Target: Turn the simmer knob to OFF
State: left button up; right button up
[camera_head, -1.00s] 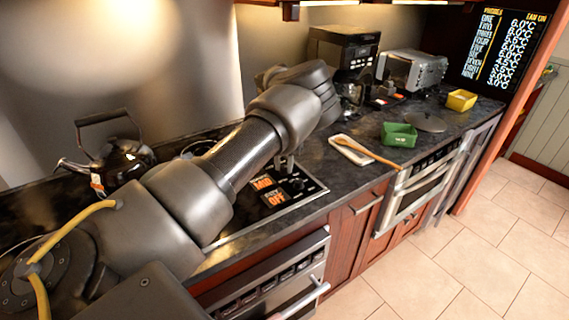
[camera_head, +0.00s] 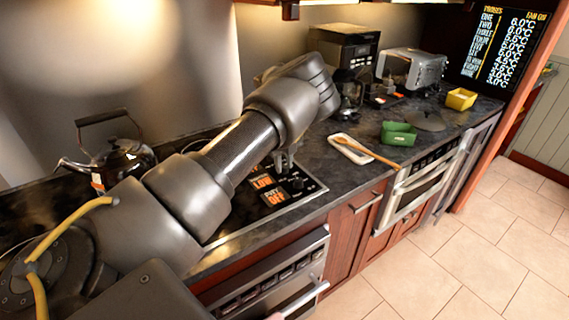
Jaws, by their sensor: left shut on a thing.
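The cooktop's control panel (camera_head: 302,198) sits at the right end of the black hob. It carries an orange-lit label (camera_head: 263,182) that seems to read LOW, and a second one (camera_head: 273,197) that reads OFF. My left arm reaches across the hob from the left. My left gripper (camera_head: 284,163) points down at the back of the panel, its fingers shut on what appears to be the simmer knob. The knob itself is hidden by the fingers and arm. My right gripper is not in view.
A kettle (camera_head: 112,160) stands at the left on the hob. A coffee maker (camera_head: 342,48) and toaster oven (camera_head: 414,70) stand behind.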

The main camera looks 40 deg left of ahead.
pick_arm(q)
jog(key=n, duration=0.3)
jog(key=shift+n, duration=0.4)
jog(key=n, duration=0.3)
jog(key=shift+n, duration=0.3)
jog(key=n, duration=0.5)
jog(key=shift+f, duration=0.1)
jog(key=shift+n, duration=1.1)
jog(key=o, duration=1)
jog(key=shift+r, duration=0.2)
